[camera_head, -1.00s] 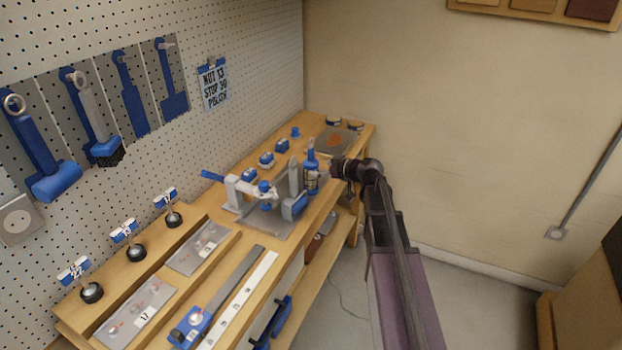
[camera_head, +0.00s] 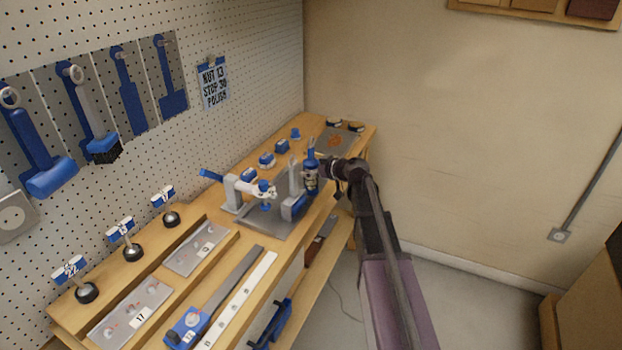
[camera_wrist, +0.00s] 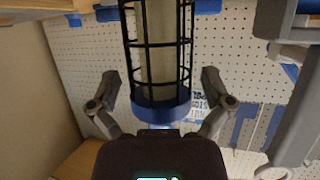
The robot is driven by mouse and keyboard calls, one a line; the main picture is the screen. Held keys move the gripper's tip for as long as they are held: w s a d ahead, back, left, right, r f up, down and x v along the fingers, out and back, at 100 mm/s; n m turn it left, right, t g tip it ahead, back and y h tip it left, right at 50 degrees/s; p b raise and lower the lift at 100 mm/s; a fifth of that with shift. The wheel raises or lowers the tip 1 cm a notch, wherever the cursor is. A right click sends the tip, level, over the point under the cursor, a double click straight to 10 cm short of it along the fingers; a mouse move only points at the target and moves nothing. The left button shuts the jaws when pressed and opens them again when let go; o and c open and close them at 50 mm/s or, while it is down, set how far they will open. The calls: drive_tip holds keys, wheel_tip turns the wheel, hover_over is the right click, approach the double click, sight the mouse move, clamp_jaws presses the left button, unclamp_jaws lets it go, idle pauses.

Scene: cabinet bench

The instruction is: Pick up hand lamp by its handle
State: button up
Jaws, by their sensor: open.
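The hand lamp (camera_head: 311,148) stands upright on the bench, with a blue handle at the top and a dark cage below. In the wrist view, which is upside down, its black wire cage (camera_wrist: 160,50) surrounds a pale tube and ends in a blue collar (camera_wrist: 160,114). The handle beyond the collar is mostly hidden there by my gripper's body. My gripper (camera_head: 329,170) is at the lamp's right side in the head view. In the wrist view the open fingers of my gripper (camera_wrist: 160,82) lie apart on both sides of the cage and collar; contact is not visible.
A grey and blue clamp fixture (camera_head: 243,190) stands close left of the lamp on a grey plate (camera_head: 262,222). Small blue blocks (camera_head: 267,160) line the bench's back. A pegboard (camera_head: 250,60) rises behind. Open floor (camera_head: 470,295) lies right of the bench.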

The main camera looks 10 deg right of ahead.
sight(313, 159)
drive_tip(key=c, duration=1.3)
drive_tip(key=shift+r, duration=0.1)
wheel_tip(313, 159, up, 3)
drive_tip(key=p, duration=0.3)
drive_tip(key=shift+r, duration=0.1)
drive_tip(key=s+r+p, duration=0.1)
drive_tip(key=s+p, duration=0.1)
drive_tip(key=s, duration=1.4)
drive_tip(key=shift+r, duration=0.3)
